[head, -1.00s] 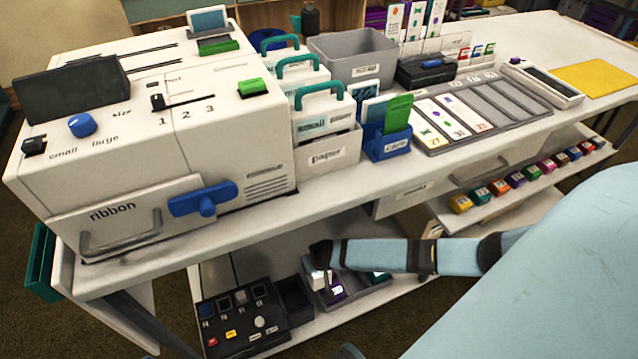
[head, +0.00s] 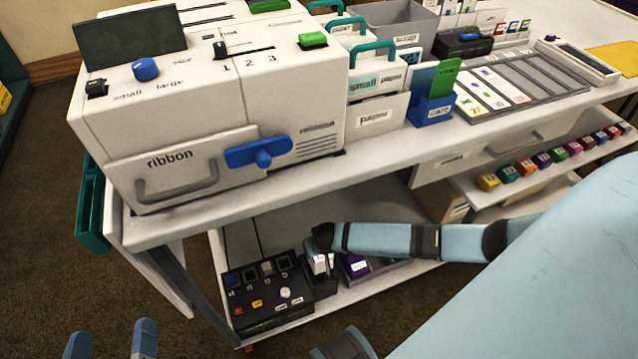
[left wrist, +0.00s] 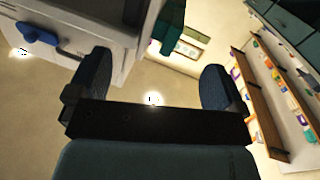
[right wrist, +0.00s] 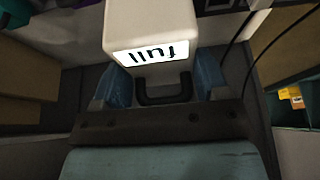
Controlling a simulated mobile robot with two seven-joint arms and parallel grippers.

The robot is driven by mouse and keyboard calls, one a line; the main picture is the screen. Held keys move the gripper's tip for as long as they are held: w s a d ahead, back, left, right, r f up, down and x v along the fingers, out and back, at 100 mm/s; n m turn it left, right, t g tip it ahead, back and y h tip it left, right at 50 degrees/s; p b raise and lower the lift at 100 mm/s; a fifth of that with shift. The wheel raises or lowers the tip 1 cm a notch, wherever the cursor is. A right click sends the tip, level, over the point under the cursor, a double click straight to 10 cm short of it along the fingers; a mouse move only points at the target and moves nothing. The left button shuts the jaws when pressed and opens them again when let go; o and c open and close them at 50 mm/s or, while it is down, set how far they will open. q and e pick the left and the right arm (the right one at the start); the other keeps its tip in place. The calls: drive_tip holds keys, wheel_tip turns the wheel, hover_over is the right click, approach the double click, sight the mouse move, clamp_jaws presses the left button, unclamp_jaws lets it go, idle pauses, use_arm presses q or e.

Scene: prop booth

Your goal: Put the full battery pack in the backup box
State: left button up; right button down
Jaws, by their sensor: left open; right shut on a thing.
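My right gripper (head: 322,240) is shut on a white battery pack (head: 320,264) over the lower shelf. In the right wrist view the pack (right wrist: 150,28) shows a lit label reading "full", upside down, and a dark handle between the fingers (right wrist: 163,88). The pack is at a small dark open box (head: 322,286) beside the black panel. I cannot tell whether it is above the box or partly inside. No backup label is readable. My left gripper (head: 110,342) is open and empty, low at the left; its spread fingers (left wrist: 155,88) show in the left wrist view.
The black panel (head: 262,300) with buttons and sockets stands left of the dark box. A grey bin (head: 385,266) holding a purple pack (head: 356,264) is to the right. The white tabletop (head: 400,148) with the ribbon machine (head: 200,150) overhangs the shelf.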

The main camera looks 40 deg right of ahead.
drive_tip(key=shift+f+b, duration=1)
drive_tip(key=shift+b, duration=0.15)
drive_tip(key=shift+f+b, duration=0.35)
drive_tip(key=shift+b, duration=0.05)
drive_tip(key=shift+f+b, duration=0.8)
drive_tip(key=shift+b, duration=0.15)
use_arm(q)
drive_tip(key=shift+d+r+h, duration=0.35)
drive_tip(key=shift+d+h, duration=0.45)
drive_tip(key=shift+m, duration=0.3)
drive_tip(key=shift+f, duration=0.15)
use_arm(e)
drive_tip(key=shift+f, duration=0.1)
